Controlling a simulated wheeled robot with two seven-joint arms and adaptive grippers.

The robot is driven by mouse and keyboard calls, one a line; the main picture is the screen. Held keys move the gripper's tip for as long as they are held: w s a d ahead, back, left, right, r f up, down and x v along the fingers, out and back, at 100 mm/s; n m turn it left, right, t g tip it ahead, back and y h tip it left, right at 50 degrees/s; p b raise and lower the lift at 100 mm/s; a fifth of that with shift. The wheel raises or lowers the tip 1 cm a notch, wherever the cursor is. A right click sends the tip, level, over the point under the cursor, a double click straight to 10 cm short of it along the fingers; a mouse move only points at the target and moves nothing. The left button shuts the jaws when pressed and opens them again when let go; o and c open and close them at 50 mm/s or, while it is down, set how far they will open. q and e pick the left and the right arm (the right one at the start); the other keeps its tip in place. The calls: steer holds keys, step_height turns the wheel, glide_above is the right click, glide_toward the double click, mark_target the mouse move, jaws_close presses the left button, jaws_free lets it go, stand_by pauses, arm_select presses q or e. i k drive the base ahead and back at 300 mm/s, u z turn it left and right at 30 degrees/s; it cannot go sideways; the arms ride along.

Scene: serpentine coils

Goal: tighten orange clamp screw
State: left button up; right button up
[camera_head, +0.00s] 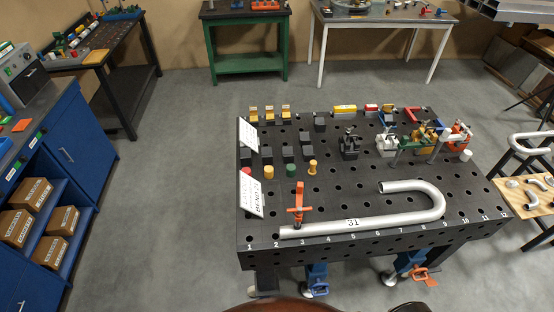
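An orange clamp (299,195) stands upright near the front left of the black perforated table (340,195), by the straight end of a bent silver tube (385,220). Its screw handle appears as a short orange crossbar (299,210) just above the tube. I cannot tell whether its screw presses on the tube. The tube is marked 31 and curves back in a U at the right. Neither of my grippers is in view.
Black blocks (268,155) and coloured knobs (290,170) stand at the table's left. Several clamps, one orange (459,135), crowd the right rear. White cards (250,195) lie on the left edge. The table's middle is mostly clear.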

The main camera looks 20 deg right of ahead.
mark_target(300, 209)
steer(key=k, duration=1.05)
steer(key=z, duration=0.8)
steer(key=i, duration=1.05)
steer(key=u, duration=0.2)
